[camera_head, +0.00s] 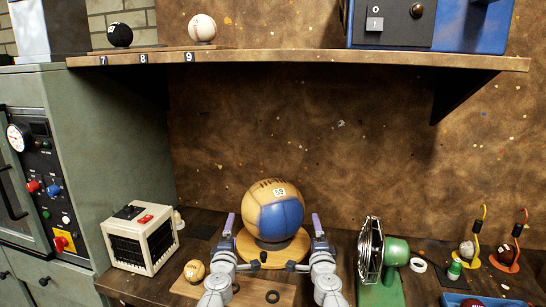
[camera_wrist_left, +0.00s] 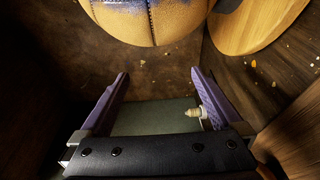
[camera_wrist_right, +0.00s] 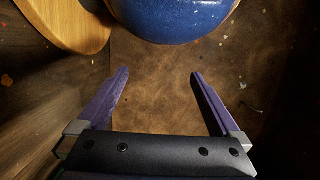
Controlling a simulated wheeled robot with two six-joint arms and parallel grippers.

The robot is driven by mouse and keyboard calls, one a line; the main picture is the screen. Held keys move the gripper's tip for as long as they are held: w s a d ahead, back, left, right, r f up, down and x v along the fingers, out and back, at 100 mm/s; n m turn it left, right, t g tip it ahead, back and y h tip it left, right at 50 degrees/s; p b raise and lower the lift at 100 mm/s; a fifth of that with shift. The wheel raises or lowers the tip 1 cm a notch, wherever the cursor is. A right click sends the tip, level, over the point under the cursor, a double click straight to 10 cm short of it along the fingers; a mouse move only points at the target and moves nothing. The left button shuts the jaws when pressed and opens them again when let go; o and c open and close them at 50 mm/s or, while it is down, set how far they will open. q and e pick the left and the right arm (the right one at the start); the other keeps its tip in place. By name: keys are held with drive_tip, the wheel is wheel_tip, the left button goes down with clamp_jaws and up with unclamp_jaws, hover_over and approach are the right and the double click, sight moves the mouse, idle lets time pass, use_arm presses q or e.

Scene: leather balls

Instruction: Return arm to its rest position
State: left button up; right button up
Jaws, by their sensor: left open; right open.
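My left gripper (camera_head: 229,226) points up at the left side of a large tan and blue leather ball (camera_head: 273,210) marked 59. My right gripper (camera_head: 317,226) points up at the ball's right side. Both grippers are open and empty, with a gap to the ball. The ball rests on a round wooden stand (camera_head: 243,243) on the bench. Its tan lower side shows at the top of the left wrist view (camera_wrist_left: 150,18), and its blue side at the top of the right wrist view (camera_wrist_right: 175,15).
A shelf (camera_head: 300,59) with a black ball (camera_head: 120,35) and a white ball (camera_head: 202,28) runs above. A heater box (camera_head: 141,238) and a small tan ball (camera_head: 194,270) are at left. A green fan (camera_head: 371,250) stands close right of my right arm. Hooked stands (camera_head: 507,256) are far right.

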sight(242, 212)
use_arm(q)
drive_tip(key=w, duration=0.4)
drive_tip(key=w+d, duration=0.1)
drive_tip(key=w, duration=0.7)
drive_tip(key=shift+d, duration=0.35)
use_arm(e)
drive_tip(key=w, duration=0.4)
drive_tip(key=w+a, duration=0.1)
drive_tip(key=w, duration=0.7)
drive_tip(key=shift+w+a, duration=0.15)
drive_tip(key=shift+a, duration=0.2)
use_arm(q)
drive_tip(key=shift+s+d, duration=0.1)
